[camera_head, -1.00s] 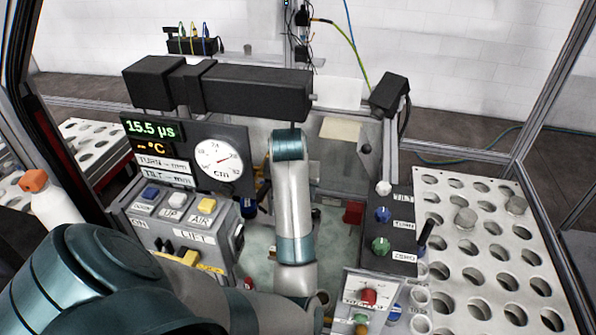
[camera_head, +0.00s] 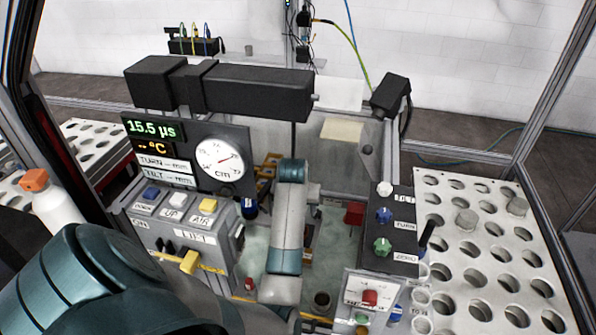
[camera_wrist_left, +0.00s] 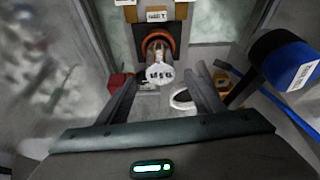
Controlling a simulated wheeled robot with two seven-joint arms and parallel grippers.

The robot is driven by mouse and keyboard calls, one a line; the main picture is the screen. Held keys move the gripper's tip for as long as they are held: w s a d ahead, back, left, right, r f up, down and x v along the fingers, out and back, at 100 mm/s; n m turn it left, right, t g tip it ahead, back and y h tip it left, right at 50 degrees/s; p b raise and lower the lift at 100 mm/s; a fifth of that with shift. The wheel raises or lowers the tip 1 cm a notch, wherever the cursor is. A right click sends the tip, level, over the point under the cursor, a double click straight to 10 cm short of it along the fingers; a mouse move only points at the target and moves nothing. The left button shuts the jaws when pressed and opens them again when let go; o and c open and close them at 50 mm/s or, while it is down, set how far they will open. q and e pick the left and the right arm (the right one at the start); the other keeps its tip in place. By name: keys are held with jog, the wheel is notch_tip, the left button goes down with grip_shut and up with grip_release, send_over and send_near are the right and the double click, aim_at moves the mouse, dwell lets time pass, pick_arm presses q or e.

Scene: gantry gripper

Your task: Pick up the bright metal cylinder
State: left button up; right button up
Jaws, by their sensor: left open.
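In the left wrist view, a shiny bright metal cylinder (camera_wrist_left: 158,57) stands in an orange ring on a dark square mount. Its pale near end carries dark lettering. My left gripper (camera_wrist_left: 161,80) is open, with its two fingers on either side of the line to that cylinder. The cylinder's near end appears between the fingertips; I cannot tell how far beyond them it is. Nothing is held. In the head view my left arm covers the middle of the station, and its gripper and this cylinder cannot be made out clearly. My right gripper is not in view.
A control box (camera_head: 185,228) with buttons stands left of my arm, and a knob panel (camera_head: 389,235) stands right. A black beam (camera_head: 255,92) crosses behind. A perforated rack (camera_head: 480,255) at right holds two grey cylinders. A blue-black cylinder (camera_wrist_left: 282,58) lies right of the fingers.

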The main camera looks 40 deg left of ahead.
pick_arm(q)
jog(key=shift+f+p, duration=0.55)
jog(key=shift+p, duration=0.05)
jog(key=f, duration=0.1)
jog(key=f+p, duration=0.1)
jog(key=f, duration=0.1)
jog(key=shift+w+a, duration=0.1)
jog(key=shift+a, duration=0.1)
jog(key=shift+w+a+f+p, duration=0.1)
jog(key=shift+w+f+p, duration=0.15)
jog(key=shift+f, duration=0.35)
jog(key=shift+r, duration=0.1)
grip_shut()
